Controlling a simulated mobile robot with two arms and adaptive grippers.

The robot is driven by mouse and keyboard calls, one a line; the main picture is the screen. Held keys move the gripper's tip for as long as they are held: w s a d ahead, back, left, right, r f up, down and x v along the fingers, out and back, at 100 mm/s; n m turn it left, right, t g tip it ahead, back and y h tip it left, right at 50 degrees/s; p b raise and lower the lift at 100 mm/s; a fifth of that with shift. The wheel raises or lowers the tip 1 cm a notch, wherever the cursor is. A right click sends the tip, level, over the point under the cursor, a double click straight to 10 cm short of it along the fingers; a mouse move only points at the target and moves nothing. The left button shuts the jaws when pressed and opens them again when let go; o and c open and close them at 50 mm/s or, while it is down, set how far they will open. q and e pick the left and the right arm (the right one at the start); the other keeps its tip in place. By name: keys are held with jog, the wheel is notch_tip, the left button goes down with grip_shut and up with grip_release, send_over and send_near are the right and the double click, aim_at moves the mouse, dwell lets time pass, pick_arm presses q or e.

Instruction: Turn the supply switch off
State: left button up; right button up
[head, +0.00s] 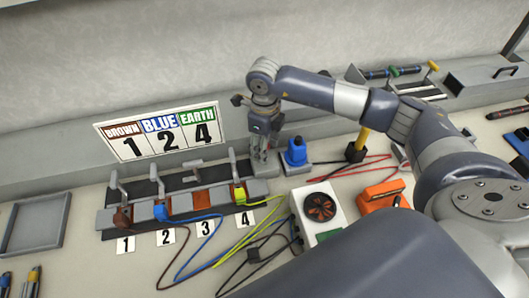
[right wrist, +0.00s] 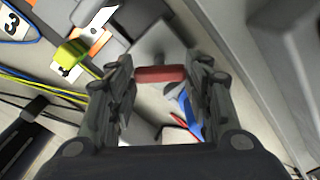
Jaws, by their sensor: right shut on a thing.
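In the right wrist view, a red bar (right wrist: 162,74), probably the handle of the supply switch, lies crosswise between my fingertips in front of a grey block. My right gripper (right wrist: 160,82) is shut on this red bar, with a finger at each end of it. In the head view, my right gripper (head: 263,168) points down at the right end of the terminal strip and hides most of what it holds. Whether the switch is on or off cannot be told. My left gripper is not in view.
The dark terminal strip (head: 146,190) with raised grey levers and brown, blue and yellow-green wires stands left of the gripper. A blue connector (head: 296,151) is close on its right. A white box with a fan (head: 319,211) and an orange device (head: 383,195) stand in front.

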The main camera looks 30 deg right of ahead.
jog(key=n+b, duration=0.4)
jog(key=shift+f+b, duration=0.2)
jog(key=shift+b, duration=0.1)
jog(key=shift+r+n+b, duration=0.2)
jog(key=shift+n+b, duration=1.25)
jog(key=shift+n, duration=0.35)
jog(key=o, duration=1)
jog(key=shift+o, duration=0.2)
notch_tip(320, 180, up, 12)
